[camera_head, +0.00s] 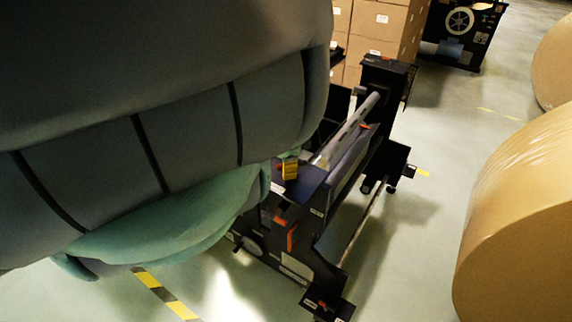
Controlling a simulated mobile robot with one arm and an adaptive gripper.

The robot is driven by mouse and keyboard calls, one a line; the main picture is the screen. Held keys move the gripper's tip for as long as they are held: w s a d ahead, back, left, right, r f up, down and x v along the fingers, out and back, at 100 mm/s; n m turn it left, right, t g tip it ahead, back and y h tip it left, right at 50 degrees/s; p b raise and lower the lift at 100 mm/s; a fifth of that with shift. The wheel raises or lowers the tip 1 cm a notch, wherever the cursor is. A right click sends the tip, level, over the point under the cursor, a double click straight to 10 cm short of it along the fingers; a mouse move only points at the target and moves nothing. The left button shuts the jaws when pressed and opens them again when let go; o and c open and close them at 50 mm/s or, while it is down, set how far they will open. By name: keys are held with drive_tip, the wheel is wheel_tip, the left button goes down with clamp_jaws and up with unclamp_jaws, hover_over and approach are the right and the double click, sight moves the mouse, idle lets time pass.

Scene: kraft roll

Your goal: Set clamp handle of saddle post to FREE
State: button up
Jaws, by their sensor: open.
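A dark roll stand (322,262) stands in the middle of the view, with a pale metal bar (352,128) running along its upper part. An orange handle-like part (292,238) sits on the stand's near side, pointing roughly downward. I cannot tell for certain whether it is the saddle post's clamp handle, and no FREE marking is readable. A yellow part (290,168) sits at the stand's near top corner. My padded grey-green arm fills the upper left and hides the stand's left side. My gripper is not visible.
Large brown kraft rolls (520,215) lie at the right. Stacked cartons (378,25) and another dark machine (462,30) stand behind. Yellow-black floor tape (165,295) shows at the lower left. Open floor lies between the stand and the near roll.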

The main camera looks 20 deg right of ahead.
drive_tip(key=shift+o, duration=0.2)
clamp_jaws()
idle(0.3)
